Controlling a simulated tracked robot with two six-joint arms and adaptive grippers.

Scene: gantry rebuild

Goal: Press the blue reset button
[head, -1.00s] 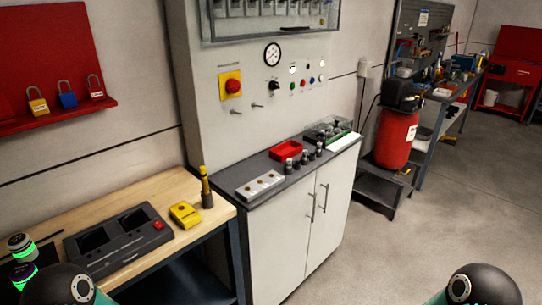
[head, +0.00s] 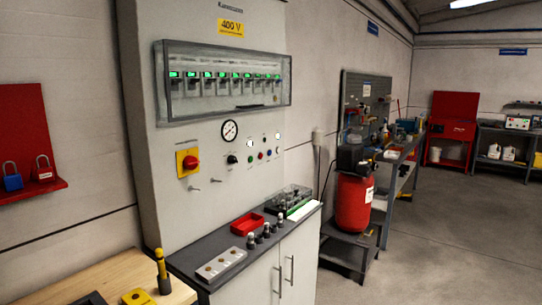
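The blue reset button (head: 277,150) is a small round dot at the right end of a short row on the upright grey control panel (head: 215,205). A red button (head: 269,153) and a green button (head: 261,156) sit to its left. At this size I cannot tell whether the blue button is pressed in. Neither of my grippers is in the head view, and nothing covers the button.
A red rotary switch (head: 191,162) on a yellow plate, a gauge (head: 229,131) and two pegs share the panel. Below, a dark counter (head: 188,258) holds a red tray (head: 247,224) and small parts. A red compressor tank (head: 352,205) stands right. Open floor (head: 450,230) lies beyond.

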